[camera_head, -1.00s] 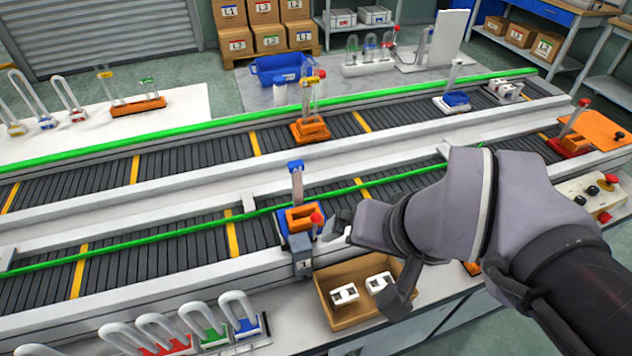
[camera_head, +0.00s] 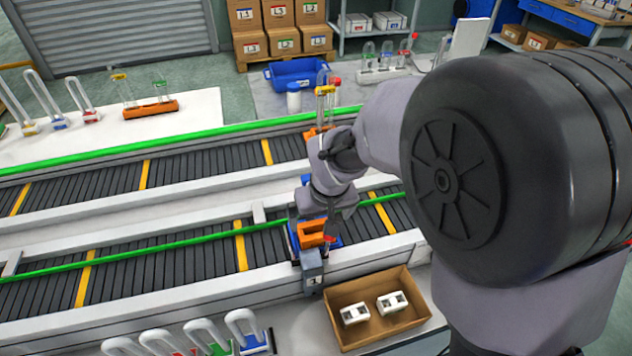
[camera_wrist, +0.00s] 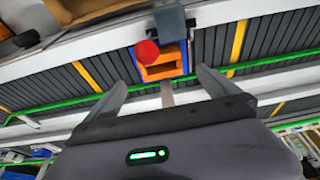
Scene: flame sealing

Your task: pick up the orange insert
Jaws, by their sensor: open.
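The orange insert (camera_head: 312,233) sits in a blue holder (camera_head: 294,238) on the near conveyor, behind a grey block marked 1. In the wrist view the orange insert (camera_wrist: 160,72) shows between my two fingers, with the blue holder around it and a red ball in front of part of it. My gripper (camera_wrist: 160,78) is open, its fingers spread to either side of the insert with nothing held. In the head view my wrist is just above and behind the insert and my fingers are mostly hidden. Whether they touch the insert cannot be told.
A cardboard box (camera_head: 337,341) with white parts stands at the conveyor's near side. The grey block (camera_head: 312,268) stands close in front of the holder. A green rail (camera_head: 180,246) runs along the conveyor. Coloured loops stand at the bottom left.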

